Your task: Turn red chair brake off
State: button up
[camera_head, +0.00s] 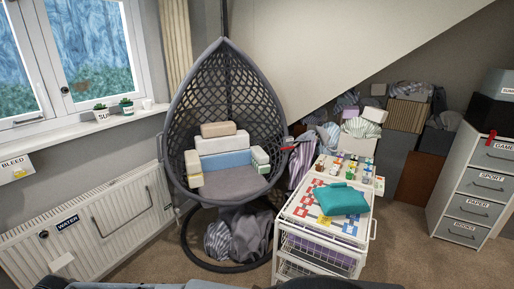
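A grey woven egg-shaped hanging chair (237,100) stands in the middle of the view on a round dark base ring (222,268). A small red handle (288,149) sticks out at the chair's right rim, roughly level and pointing left. I take it for the red brake lever; it is too small to tell its setting. Several cushions or blocks, including a blue one (222,160), are on the seat. My gripper is not in view.
A white wire trolley (322,240) with a teal cushion (341,198) stands right of the chair, close to it. A radiator (110,215) lines the left wall. A drawer cabinet (476,184) stands at right. Carpet (420,250) is free between trolley and cabinet.

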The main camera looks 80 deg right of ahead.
aim_at(291, 146)
jog(key=i, duration=0.7)
jog(key=z, duration=3.3)
jog(key=i, duration=1.65)
